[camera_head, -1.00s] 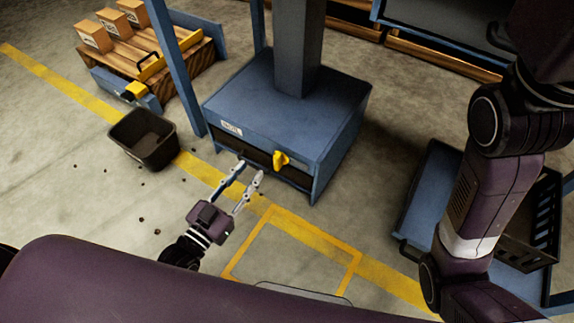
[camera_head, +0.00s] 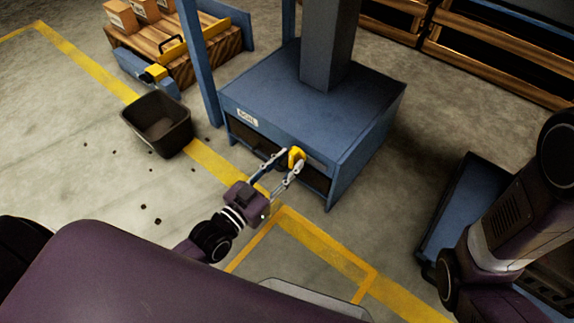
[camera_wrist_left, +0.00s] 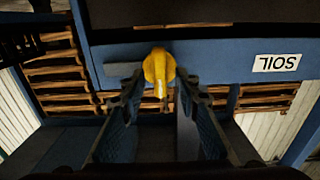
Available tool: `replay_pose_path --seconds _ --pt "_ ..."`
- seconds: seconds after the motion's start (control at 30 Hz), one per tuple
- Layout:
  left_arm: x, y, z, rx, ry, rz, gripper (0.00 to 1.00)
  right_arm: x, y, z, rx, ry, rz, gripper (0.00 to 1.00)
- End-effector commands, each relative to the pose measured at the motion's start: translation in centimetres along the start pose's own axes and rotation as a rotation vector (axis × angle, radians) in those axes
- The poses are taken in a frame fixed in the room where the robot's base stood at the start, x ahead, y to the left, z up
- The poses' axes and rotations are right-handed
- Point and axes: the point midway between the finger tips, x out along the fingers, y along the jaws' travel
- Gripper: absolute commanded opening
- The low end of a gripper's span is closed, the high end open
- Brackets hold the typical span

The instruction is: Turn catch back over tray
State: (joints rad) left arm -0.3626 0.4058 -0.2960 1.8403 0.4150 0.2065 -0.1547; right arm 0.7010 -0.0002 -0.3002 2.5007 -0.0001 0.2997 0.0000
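The yellow catch (camera_head: 296,156) sits on the front of the blue cabinet (camera_head: 330,110), right of the white label reading SOIL (camera_head: 247,118). In the left wrist view the catch (camera_wrist_left: 158,72) appears between the two fingertips, with its narrow end toward the bottom of the picture. My left gripper (camera_head: 279,165) is open, with its fingers reaching to either side of the catch. I cannot tell whether the fingers touch it. A dark opening with the tray area shows below the catch, partly hidden by the gripper. My right arm (camera_head: 510,225) shows at the right, but its gripper is outside the view.
A black bin (camera_head: 158,124) stands on the floor left of the cabinet. A wooden pallet (camera_head: 185,60) with boxes is behind it. A blue post (camera_head: 198,65) rises beside the cabinet. Small dark lumps lie on the floor. Yellow lines cross the open floor in front.

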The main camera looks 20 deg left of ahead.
Motion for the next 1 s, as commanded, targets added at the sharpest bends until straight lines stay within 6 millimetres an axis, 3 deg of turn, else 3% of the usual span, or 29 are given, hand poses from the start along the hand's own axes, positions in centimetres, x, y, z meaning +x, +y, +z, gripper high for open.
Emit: replay_pose_path --seconds 0.2,0.47,1.0 --pt "0.01 0.00 -0.04 0.000 0.000 0.000 0.29 0.03 0.00 0.02 0.000 0.000 0.000 0.00" --pt "-0.01 -0.01 0.00 0.000 -0.001 0.000 0.00 0.03 -0.02 0.00 0.000 0.000 -0.001 0.00" --pt "-0.03 0.00 -0.08 0.023 -0.003 -0.001 0.00 0.54 0.09 0.20 0.000 0.000 -0.001 0.00"
